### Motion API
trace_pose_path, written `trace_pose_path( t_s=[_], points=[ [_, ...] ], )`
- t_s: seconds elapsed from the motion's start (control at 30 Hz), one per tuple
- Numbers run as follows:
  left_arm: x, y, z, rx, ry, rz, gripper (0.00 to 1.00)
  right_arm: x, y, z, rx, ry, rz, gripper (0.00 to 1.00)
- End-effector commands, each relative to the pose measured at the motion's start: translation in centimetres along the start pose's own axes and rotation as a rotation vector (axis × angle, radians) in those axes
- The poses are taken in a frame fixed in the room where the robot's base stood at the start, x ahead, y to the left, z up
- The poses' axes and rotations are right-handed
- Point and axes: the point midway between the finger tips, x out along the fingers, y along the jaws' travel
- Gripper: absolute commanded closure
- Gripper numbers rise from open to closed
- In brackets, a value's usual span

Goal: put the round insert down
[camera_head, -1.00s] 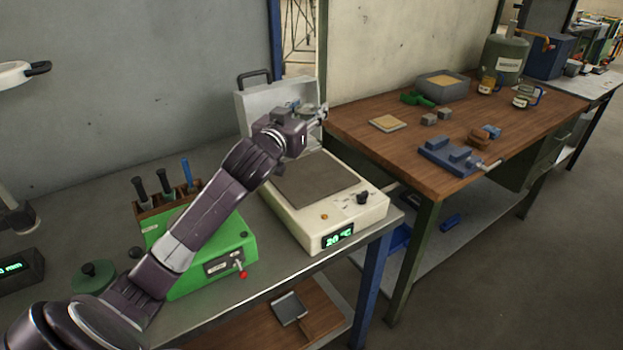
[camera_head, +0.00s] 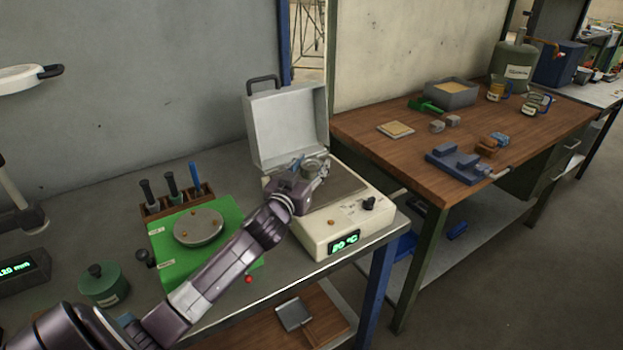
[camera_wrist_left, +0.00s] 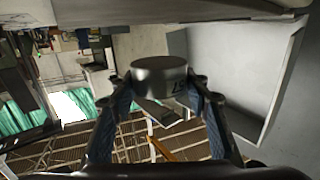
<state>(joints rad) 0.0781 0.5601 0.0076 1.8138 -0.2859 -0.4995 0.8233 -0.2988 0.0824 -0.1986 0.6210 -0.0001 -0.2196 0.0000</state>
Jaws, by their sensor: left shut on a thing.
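My left gripper (camera_head: 319,172) is shut on the round insert, a short grey metal cylinder. In the left wrist view the insert (camera_wrist_left: 160,76) sits between the two fingertips, with dark markings on its side. In the head view the insert (camera_head: 313,164) is small and partly hidden by the gripper. The gripper is over the rear left of a cream heating unit (camera_head: 318,240) with a dark flat top and a green display that seems to read 20 °C. I cannot tell whether the insert touches anything below. My right gripper is not in view.
An open grey case or lid (camera_head: 290,125) stands behind the heating unit. A green device (camera_head: 165,255) with a round metal disc (camera_head: 199,227) and a tool rack (camera_head: 165,208) are at left. A wooden table (camera_head: 400,160) with blocks stands at right. Bare bench (camera_head: 95,210) shows at far left.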

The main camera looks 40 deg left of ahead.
Motion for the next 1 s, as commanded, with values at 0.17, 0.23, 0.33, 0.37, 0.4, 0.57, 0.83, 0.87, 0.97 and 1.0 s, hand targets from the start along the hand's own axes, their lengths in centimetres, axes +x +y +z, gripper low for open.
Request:
trace_pose_path(
  t_s=[0.17, 0.23, 0.33, 0.37, 0.4, 0.57, 0.83, 0.87, 0.97, 1.0],
  points=[
    [0.1, 0.0, 2.4, -0.001, 0.001, 0.000, 1.00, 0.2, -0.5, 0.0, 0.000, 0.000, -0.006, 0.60],
    [0.2, 0.0, 3.2, -0.001, 0.002, 0.001, 1.00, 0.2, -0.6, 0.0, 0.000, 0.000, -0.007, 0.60],
    [0.2, 0.0, 3.9, 0.000, 0.003, 0.001, 1.00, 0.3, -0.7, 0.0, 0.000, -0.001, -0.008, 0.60],
    [0.2, 0.1, 3.9, 0.000, 0.004, 0.002, 1.00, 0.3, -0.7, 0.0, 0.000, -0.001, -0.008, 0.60],
    [0.2, 0.1, 3.9, 0.001, 0.005, 0.002, 1.00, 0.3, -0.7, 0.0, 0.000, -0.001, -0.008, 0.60],
    [0.2, 0.1, 3.9, 0.001, 0.004, 0.002, 1.00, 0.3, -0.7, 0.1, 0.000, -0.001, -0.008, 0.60],
    [0.2, 0.0, 4.2, 0.000, -0.003, 0.001, 0.39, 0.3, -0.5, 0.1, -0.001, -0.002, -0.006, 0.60],
    [0.2, 0.0, 4.2, 0.000, -0.003, 0.001, 0.39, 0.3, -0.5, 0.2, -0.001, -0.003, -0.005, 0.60],
    [0.2, 0.0, 4.2, 0.000, -0.003, 0.001, 0.39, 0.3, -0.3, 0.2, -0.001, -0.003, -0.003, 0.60],
    [0.2, 0.0, 4.2, 0.000, -0.002, 0.001, 0.39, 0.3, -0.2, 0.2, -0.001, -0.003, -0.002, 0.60]
  ],
)
